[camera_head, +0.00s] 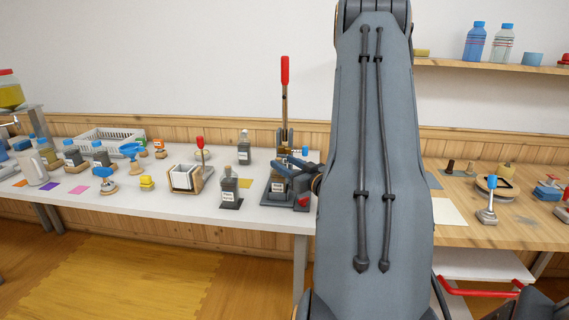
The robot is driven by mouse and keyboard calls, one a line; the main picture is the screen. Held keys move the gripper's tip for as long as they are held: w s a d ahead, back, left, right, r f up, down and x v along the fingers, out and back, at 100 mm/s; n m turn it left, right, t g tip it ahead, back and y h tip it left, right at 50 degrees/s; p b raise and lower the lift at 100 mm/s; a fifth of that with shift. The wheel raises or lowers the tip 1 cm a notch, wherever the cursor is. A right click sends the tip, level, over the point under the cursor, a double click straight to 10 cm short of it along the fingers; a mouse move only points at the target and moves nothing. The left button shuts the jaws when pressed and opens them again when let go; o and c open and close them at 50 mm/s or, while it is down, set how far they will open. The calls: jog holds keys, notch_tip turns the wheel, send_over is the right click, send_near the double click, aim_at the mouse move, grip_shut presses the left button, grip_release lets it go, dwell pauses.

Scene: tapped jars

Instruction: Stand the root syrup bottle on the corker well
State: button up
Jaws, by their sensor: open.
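The corker (285,105), with its tall red-tipped lever, stands on the white table left of my arm. A small white label shows low on its front; its well is not clearly visible behind my gripper. A dark bottle with a white label and a cork-coloured top (228,184) stands upright on a dark square base left of the corker. A similar labelled bottle (244,153) stands upright farther back. I cannot read which label says root syrup. My gripper (294,174) is at the corker, apart from both bottles, and looks open. My arm hides part of it.
A wooden holder with a white block (186,178) and a red-handled tool stand left of the front bottle. Blue-topped jars, stampers and a white basket (108,138) fill the left. A wooden table (480,233) stands right of my arm. The white table's front edge is mostly clear.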

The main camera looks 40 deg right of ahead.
jog(key=s+p, duration=0.2)
jog(key=s, duration=0.4)
jog(key=shift+s+a, duration=0.3)
jog(key=shift+s, duration=0.1)
dwell(0.9)
jog(key=shift+s, duration=0.1)
dwell(0.3)
jog(key=s+b, duration=0.1)
jog(key=s, duration=0.6)
jog(key=shift+s+a, duration=0.3)
jog(key=shift+s, duration=0.05)
